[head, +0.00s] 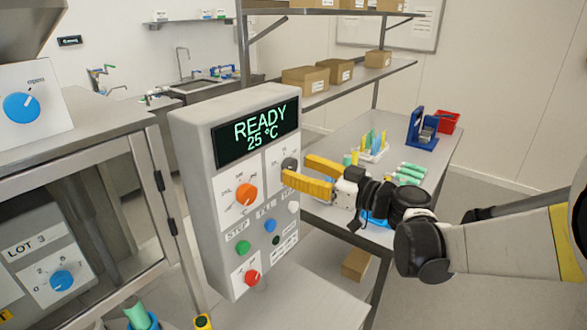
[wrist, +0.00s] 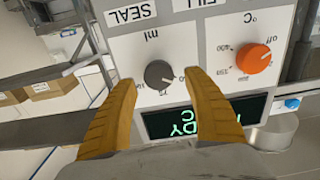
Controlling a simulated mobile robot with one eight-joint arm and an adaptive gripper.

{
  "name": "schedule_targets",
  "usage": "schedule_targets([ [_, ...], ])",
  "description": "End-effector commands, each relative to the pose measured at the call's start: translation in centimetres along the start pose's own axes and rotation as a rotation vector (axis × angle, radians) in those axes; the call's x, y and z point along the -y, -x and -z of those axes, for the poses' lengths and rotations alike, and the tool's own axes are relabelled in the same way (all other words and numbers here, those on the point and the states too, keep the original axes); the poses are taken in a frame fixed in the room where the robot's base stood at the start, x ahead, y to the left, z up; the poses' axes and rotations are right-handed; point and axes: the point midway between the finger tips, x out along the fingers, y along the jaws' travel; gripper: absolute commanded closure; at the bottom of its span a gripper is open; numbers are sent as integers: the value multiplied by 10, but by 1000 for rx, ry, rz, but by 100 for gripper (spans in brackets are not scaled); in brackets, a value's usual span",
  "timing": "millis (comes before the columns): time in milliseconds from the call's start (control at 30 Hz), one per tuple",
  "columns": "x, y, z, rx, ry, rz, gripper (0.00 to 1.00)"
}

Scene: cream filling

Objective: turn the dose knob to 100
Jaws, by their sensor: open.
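The dose knob is a dark grey dial marked "ml" (wrist: 158,75) on the upright control panel. In the head view the knob (head: 289,163) shows just beyond my fingertips, partly hidden. My gripper (head: 297,171) has yellow fingers and points at the panel from the right. In the wrist view, which is upside down, the gripper (wrist: 160,80) is open, with one finger on each side of the knob. No finger clearly touches it. The scale figures are too small to read surely. The display (head: 257,133) reads "READY 25 °C".
An orange °C knob (wrist: 253,58) sits beside the dose knob; in the head view it is left of it. Below are a green button (head: 243,247), a blue button (head: 270,226) and a red knob (head: 252,277). A table (head: 345,135) with tools stands behind my gripper.

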Motion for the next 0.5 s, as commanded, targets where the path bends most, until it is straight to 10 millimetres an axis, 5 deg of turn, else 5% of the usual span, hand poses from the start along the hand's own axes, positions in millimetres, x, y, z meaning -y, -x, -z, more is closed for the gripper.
schedule_targets([
  [467, 0, -19, 0, 0, 0, -1, 40],
  [500, 0, -19, 0, 1, 0, -1, 48],
])
